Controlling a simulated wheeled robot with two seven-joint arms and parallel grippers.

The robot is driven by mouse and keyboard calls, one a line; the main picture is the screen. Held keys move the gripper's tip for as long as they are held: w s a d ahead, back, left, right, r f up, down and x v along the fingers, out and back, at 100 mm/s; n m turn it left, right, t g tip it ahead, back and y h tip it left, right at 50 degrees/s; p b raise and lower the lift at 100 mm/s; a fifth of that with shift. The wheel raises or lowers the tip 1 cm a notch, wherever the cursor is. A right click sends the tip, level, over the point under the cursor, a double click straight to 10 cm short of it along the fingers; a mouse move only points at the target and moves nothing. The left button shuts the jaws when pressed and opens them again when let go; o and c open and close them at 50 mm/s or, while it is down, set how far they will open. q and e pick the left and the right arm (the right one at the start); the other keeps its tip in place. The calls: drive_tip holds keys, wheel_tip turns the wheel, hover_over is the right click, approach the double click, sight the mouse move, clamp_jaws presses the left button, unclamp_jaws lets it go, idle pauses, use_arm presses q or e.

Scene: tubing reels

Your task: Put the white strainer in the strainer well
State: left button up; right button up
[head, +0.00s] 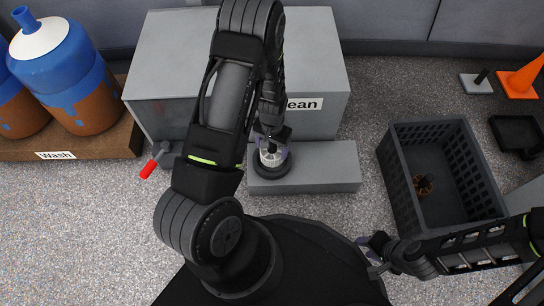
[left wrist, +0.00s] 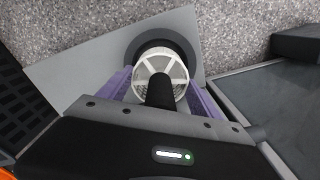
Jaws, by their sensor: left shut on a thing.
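The white strainer (head: 270,157) is a small round piece with spokes and mesh. In the left wrist view the strainer (left wrist: 161,72) sits between the purple fingers of my left gripper (left wrist: 160,90), which is shut on it. The strainer well, a dark round ring (head: 271,170), is on the grey step below the grey cabinet. In the left wrist view the strainer overlaps the dark ring (left wrist: 161,47); I cannot tell whether it is seated in it or just above. My right gripper (head: 374,246) is at the lower right, away from the step; its opening is unclear.
A dark crate (head: 443,180) at the right holds a small brown reel (head: 424,186). The grey cabinet (head: 315,65) stands behind the step (head: 325,168). A red-handled valve (head: 150,168) is to the left. Blue-capped jugs (head: 66,70) stand on a wooden shelf marked Wash.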

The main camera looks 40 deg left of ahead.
sight(272, 154)
use_arm(q)
drive_tip(key=shift+f, duration=0.25)
drive_tip(key=shift+f+b, duration=0.85)
drive_tip(key=shift+f, duration=1)
drive_tip(key=shift+f, duration=0.1)
drive_tip(key=shift+f, duration=0.15)
drive_tip(key=o, duration=1.4)
drive_tip(key=shift+o, duration=0.2)
drive_tip(key=shift+r, duration=0.2)
wheel_tip(272, 154, up, 12)
drive_tip(key=p, duration=0.5)
drive_tip(key=shift+p, duration=0.35)
